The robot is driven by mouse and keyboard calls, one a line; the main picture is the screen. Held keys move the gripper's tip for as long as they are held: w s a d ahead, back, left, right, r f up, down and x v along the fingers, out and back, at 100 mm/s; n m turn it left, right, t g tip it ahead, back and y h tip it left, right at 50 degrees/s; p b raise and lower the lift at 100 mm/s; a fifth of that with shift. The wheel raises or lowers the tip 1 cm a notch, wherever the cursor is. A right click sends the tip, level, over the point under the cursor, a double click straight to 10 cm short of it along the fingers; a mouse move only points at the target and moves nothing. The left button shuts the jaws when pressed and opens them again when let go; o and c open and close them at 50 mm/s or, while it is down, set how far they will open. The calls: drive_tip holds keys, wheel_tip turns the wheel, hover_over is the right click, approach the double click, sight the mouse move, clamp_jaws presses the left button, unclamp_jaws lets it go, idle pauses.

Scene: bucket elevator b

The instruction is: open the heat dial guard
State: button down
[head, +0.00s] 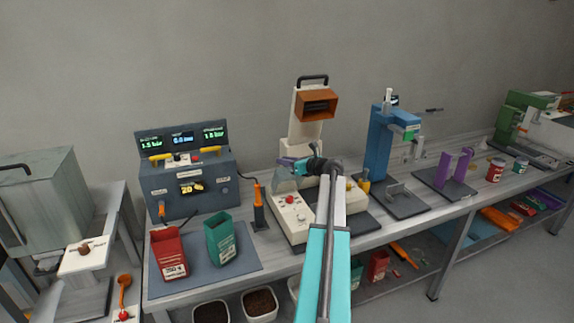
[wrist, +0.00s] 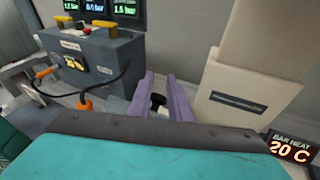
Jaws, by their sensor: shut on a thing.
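A cream sealing machine (head: 292,220) with an upright column and an orange-brown head stands mid-bench. The heat dial guard (head: 284,184) looks like a clear, greyish flap at the left of the machine, just below my gripper. My gripper (head: 288,162) has purple fingers and reaches over the machine from the right. In the wrist view the fingers (wrist: 160,100) are close together, with a small dark and pale piece between them. The gripper is shut on the guard, though the contact itself is hard to make out. The dial is not clearly visible.
A bar heat display (wrist: 292,148) reads 20 C. A dark control box (head: 190,182) with a cable stands left of the machine. Red (head: 169,254) and green (head: 221,240) pouches stand in front of it. A blue press (head: 378,145) stands to the right.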

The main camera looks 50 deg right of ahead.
drive_tip(key=shift+f, duration=0.6)
drive_tip(key=c, duration=2)
unclamp_jaws()
drive_tip(key=shift+c, duration=0.2)
drive_tip(key=o, duration=0.4)
drive_tip(key=shift+w+d+f, duration=0.15)
drive_tip(key=shift+c, duration=0.2)
drive_tip(key=shift+o, duration=0.2)
drive_tip(key=shift+w+d+f, duration=0.15)
drive_tip(key=shift+w, duration=0.05)
drive_tip(key=shift+s+r, duration=0.15)
drive_tip(key=shift+r, duration=0.2)
drive_tip(key=b+v, duration=0.4)
drive_tip(key=v, duration=1)
